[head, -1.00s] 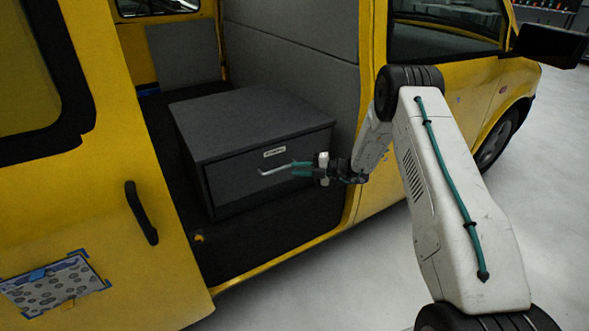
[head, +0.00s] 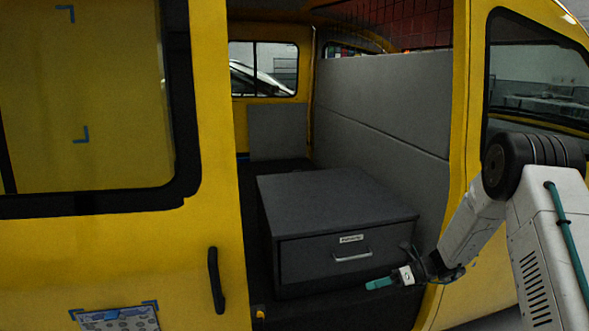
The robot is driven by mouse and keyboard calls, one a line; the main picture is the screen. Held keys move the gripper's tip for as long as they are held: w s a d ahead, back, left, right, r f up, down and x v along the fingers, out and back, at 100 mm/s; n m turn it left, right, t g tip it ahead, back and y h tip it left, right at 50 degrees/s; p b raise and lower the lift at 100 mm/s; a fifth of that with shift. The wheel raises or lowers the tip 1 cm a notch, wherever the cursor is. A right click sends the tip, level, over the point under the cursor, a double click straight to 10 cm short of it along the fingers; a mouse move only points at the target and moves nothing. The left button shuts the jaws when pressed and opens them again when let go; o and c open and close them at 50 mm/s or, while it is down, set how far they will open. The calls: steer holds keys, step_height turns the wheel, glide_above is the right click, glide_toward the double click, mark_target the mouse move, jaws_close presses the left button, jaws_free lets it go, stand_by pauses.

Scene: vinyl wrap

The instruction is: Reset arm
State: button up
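My arm (head: 475,228) enters from the right, bent at a dark joint, in the head view. My gripper (head: 382,283) is in front of the lower right of a dark grey drawer box (head: 335,195), pointing left. Its teal fingers look like one bar from this side, so I cannot see a gap between them. The drawer front (head: 310,265) is flush with the box, with a label and a silver handle (head: 353,256). The gripper appears below and to the right of the handle, apart from it in the picture. Nothing is visible in the gripper.
The box sits inside the open side doorway of a yellow van. The yellow door frame (head: 461,120) stands close behind my arm. A yellow door panel (head: 215,130) with a black handle (head: 216,281) is on the left. A patterned sheet (head: 120,320) with blue corner marks is at lower left.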

steer(key=s+d+r+n+h, duration=0.1)
steer(key=s+r+n+h, duration=0.3)
steer(key=s+r+n, duration=0.5)
steer(key=s+r+n+h, duration=0.5)
steer(key=s+r+n, duration=0.4)
steer(key=s, duration=0.8)
steer(key=s+d+r+n+h, duration=0.1)
steer(key=s+r+n+h, duration=0.3)
steer(key=s+r+n, duration=0.5)
steer(key=shift+s+d+r+n, duration=0.4)
steer(key=shift+s+r, duration=0.8)
steer(key=shift+s, duration=1.2)
